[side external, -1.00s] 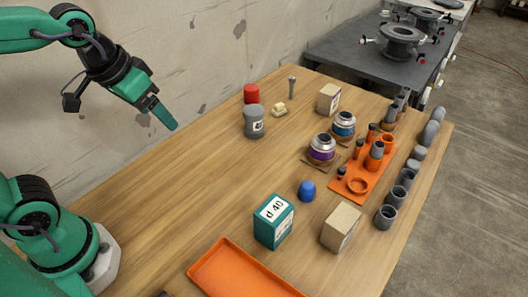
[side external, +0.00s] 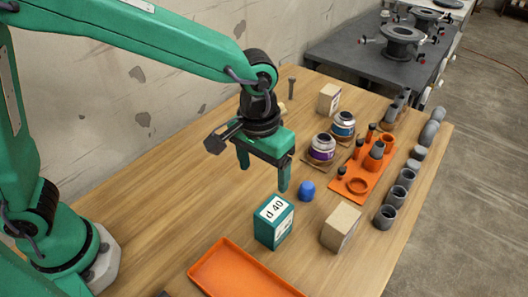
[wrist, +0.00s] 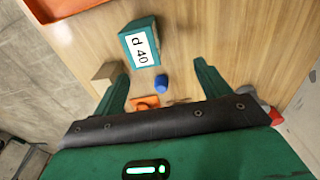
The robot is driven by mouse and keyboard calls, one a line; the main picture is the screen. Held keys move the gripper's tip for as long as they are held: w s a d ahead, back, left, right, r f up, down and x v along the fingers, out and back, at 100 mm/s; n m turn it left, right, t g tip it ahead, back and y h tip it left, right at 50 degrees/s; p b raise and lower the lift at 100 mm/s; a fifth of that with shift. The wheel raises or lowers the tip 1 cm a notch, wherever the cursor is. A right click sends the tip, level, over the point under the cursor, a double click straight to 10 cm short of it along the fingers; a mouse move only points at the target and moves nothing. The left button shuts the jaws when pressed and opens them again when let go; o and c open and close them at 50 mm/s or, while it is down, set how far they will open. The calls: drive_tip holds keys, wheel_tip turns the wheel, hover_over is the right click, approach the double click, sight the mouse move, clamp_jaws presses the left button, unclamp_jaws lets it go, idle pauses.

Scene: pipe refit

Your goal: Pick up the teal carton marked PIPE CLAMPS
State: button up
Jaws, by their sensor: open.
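The teal carton (side external: 268,231) stands upright on the wooden table, with a white label reading "d 40" on top. No PIPE CLAMPS lettering is readable in these frames. My gripper (side external: 263,175) is open and empty, pointing down, above and behind the carton in the side view. In the wrist view the carton (wrist: 129,36) lies ahead of my open fingers (wrist: 162,70), apart from them. Nothing hides the carton there.
A blue rounded object (side external: 306,191) and a cardboard box (side external: 340,228) stand close to the carton. An orange tray (side external: 240,268) lies in front. Paint jars (side external: 322,148) and an orange fitting rack (side external: 365,178) stand at the right. Bare table lies to the left.

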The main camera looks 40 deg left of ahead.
sight(274, 209)
drive_tip(key=d+f, duration=0.2)
drive_tip(key=d, duration=0.1)
drive_tip(key=shift+s+d+f, duration=0.2)
drive_tip(key=shift+d+f, duration=0.05)
drive_tip(key=shift+f, duration=1.35)
drive_tip(key=shift+f, duration=0.1)
drive_tip(key=shift+s+f, duration=0.15)
drive_tip(key=shift+f, duration=2.4)
drive_tip(key=c, duration=1.2)
drive_tip(key=shift+r, duration=0.1)
